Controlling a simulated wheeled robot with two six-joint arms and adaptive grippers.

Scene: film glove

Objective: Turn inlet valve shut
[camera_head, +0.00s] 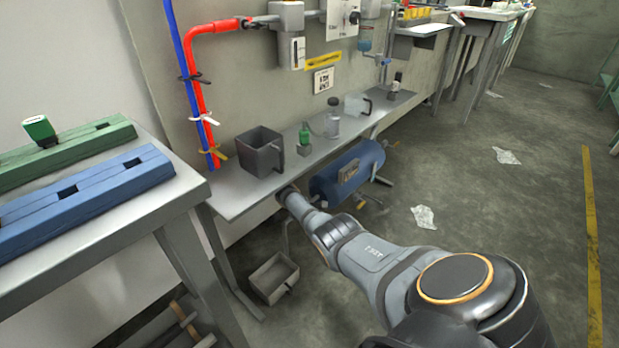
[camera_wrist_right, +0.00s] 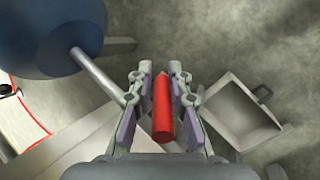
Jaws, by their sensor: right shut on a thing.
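The red valve handle (camera_wrist_right: 161,108) stands between the fingers of my right gripper (camera_wrist_right: 160,72) in the right wrist view, and the jaws are closed on it. A grey pipe (camera_wrist_right: 97,75) runs from the blue tank (camera_wrist_right: 50,35) down to beside the left finger. The valve body is hidden. In the head view the blue tank (camera_head: 347,170) lies under the grey shelf. My right arm reaches in from the lower right to the shelf's front edge, where the gripper (camera_head: 287,194) is small and partly hidden. My left gripper is in neither view.
A grey open bin (camera_head: 274,277) sits on the floor below; it also shows in the wrist view (camera_wrist_right: 240,108). The shelf (camera_head: 236,194) holds a dark container (camera_head: 259,152) and bottles. A workbench (camera_head: 180,192) stands at left. The floor at right is mostly clear.

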